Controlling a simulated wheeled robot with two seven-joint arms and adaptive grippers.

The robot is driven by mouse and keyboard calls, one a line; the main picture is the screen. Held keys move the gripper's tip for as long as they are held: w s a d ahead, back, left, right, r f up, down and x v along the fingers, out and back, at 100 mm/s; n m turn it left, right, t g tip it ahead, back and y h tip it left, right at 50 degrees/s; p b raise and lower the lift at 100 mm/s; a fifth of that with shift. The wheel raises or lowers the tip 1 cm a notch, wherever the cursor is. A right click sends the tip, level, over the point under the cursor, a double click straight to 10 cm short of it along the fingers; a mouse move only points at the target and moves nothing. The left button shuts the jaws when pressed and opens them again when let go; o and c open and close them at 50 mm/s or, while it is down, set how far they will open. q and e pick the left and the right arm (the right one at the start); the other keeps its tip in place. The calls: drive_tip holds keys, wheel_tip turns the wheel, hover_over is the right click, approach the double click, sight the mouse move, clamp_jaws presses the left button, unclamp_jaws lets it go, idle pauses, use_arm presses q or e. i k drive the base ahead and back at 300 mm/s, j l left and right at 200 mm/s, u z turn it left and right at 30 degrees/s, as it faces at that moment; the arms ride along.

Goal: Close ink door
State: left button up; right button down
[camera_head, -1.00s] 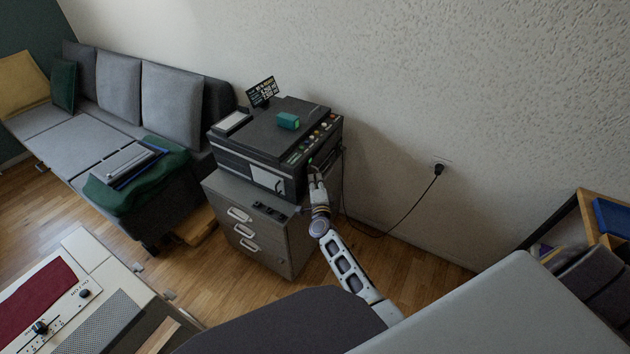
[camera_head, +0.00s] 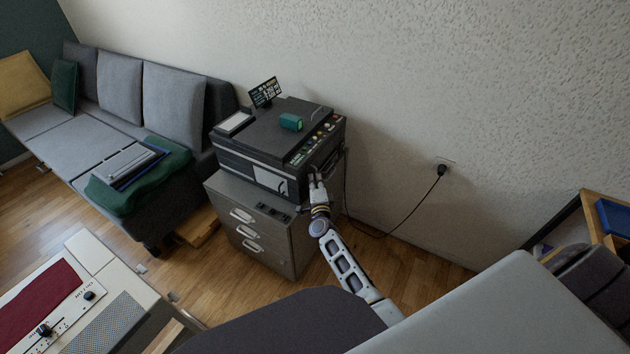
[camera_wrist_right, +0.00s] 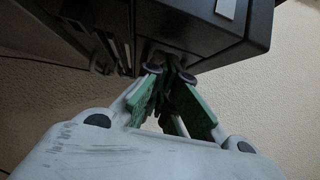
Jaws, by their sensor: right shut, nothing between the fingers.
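The dark printer (camera_head: 240,159) stands on a grey drawer cabinet (camera_head: 222,187). A pale panel (camera_head: 272,187) is on the lower right of its front face; I cannot tell for sure whether this is the ink door, or whether it sits flush. My right gripper (camera_head: 313,172) is at the printer's right front corner, right of that panel. In the right wrist view the shut, empty fingers (camera_wrist_right: 171,76) reach up to the printer's dark body (camera_wrist_right: 205,35), close to or touching it. Ribbed dark parts (camera_wrist_right: 112,50) show to their left. My left gripper is out of view.
A green block (camera_head: 290,122) lies on the printer's lid, behind the button panel. A cable runs from the printer side to a wall plug (camera_head: 441,170).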

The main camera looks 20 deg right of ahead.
sight(328, 154)
drive_tip(key=k+l, duration=0.1)
drive_tip(key=l, duration=0.2)
drive_tip(key=k+l, duration=0.1)
drive_tip(key=l, duration=0.25)
drive_tip(key=k+l, duration=0.1)
drive_tip(key=l, duration=0.7)
